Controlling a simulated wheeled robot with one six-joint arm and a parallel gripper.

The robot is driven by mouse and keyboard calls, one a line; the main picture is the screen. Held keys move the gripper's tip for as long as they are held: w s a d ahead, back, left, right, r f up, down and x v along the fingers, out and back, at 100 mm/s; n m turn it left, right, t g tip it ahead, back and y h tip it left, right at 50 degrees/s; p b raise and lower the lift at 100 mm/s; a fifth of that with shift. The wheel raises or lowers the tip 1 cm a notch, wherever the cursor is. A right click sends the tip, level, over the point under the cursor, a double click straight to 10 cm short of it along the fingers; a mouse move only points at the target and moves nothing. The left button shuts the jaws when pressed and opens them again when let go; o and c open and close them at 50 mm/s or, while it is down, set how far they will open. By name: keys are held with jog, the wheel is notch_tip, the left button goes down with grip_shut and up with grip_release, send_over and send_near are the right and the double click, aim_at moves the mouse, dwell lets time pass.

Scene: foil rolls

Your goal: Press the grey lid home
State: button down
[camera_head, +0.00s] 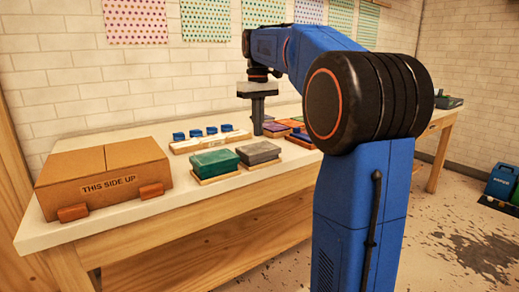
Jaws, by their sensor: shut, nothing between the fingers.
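The grey lid (259,152) sits on a low wooden base on the white table, to the right of a green lid (210,162) on a similar base. From this view I cannot tell how far the grey lid is seated, or whether it is level. My gripper (257,132) points straight down, shut and empty. Its fingertips show just above the far edge of the grey lid in the picture. I cannot tell whether they hang over the lid or stand behind it.
A cardboard box (103,180) with orange blocks at its front stands at the left. A pale rack (208,140) with several blue-topped pieces lies behind the lids. A purple piece (276,129) and other lidded pieces lie right of my gripper, partly hidden by my arm.

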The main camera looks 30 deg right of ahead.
jog(key=shift+r, duration=1.85)
jog(key=s+a+f+t, duration=0.1)
jog(key=s+a+f, duration=0.4)
jog(key=s, duration=0.3)
jog(key=s+a+f+t, duration=0.1)
jog(key=s+a+f, duration=0.4)
jog(key=s, duration=0.2)
jog(key=s+a+f+t, duration=0.1)
jog(key=s+a+f, duration=0.2)
jog(key=s+f, duration=0.4)
jog(key=s+a+f+t, duration=0.1)
jog(key=s+a+f, duration=0.1)
jog(key=s+f, duration=0.6)
notch_tip(320, 180, down, 3)
jog(key=shift+s+a+f+t, duration=0.15)
jog(key=shift+a+f+t, duration=0.05)
jog(key=shift+a+t, duration=0.2)
